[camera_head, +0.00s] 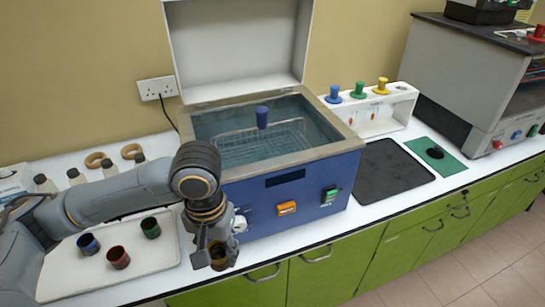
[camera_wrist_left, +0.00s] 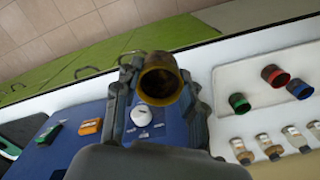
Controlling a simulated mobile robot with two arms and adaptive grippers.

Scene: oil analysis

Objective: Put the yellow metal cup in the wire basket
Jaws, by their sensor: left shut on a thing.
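My left gripper (camera_head: 212,248) is shut on the yellow metal cup (camera_head: 217,262), in front of the blue bath's left front corner, near the counter's front edge. In the left wrist view the cup (camera_wrist_left: 160,80) sits between the two fingers (camera_wrist_left: 158,92), its dark open mouth showing. The wire basket (camera_head: 262,140) is inside the open blue water bath (camera_head: 300,208), partly under water, with a blue handle (camera_head: 262,117) standing up from it. My right gripper is not in view.
A white tray (camera_head: 75,283) at left holds blue (camera_head: 88,244), red (camera_head: 118,257) and green (camera_head: 150,228) cups. The bath's raised lid (camera_head: 240,45) stands behind it. A black mat (camera_head: 390,170) lies to the right. A white stand (camera_head: 385,112) holds coloured-top pieces behind it.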

